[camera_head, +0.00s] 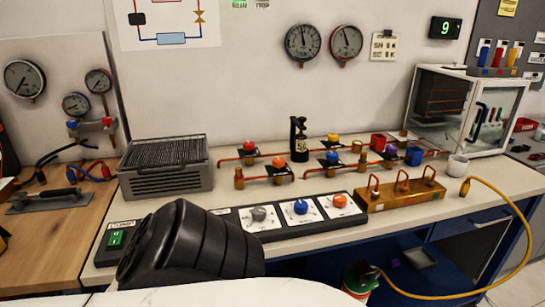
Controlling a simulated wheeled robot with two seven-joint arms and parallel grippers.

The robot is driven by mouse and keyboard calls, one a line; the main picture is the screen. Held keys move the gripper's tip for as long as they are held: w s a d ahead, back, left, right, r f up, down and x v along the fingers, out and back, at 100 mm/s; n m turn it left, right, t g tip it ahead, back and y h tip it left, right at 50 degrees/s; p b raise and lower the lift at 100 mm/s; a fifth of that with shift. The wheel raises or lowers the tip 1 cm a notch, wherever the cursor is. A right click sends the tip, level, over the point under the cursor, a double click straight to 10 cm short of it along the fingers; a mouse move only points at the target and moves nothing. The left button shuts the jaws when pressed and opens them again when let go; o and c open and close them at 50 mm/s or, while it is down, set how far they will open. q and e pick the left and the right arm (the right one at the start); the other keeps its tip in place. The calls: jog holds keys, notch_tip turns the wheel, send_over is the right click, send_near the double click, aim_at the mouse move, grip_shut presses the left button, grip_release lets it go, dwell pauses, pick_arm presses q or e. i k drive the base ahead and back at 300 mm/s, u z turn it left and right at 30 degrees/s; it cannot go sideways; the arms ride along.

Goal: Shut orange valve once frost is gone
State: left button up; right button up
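An orange-red valve knob (278,162) sits on a short copper pipe on the bench, in front of a red-knobbed valve (249,147). An orange-red dial (340,201) is at the right end of a black control panel (263,235), beside a blue dial (300,207) and a grey dial (259,213). A glass-fronted cabinet (487,142) with a dark finned unit (444,95) inside stands at the right. Frost on that unit cannot be made out at this size. Neither gripper shows; only a black link, mine, is at the lower left.
Valves with yellow (333,138), blue (332,157) and purple (391,149) knobs stand close together. A brass manifold (402,195) and white cup (457,165) are right of the panel. A grey finned unit (165,180) is left. A green display (445,28) reads 9.

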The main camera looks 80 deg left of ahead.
aim_at(278, 162)
jog(key=u, duration=1.55)
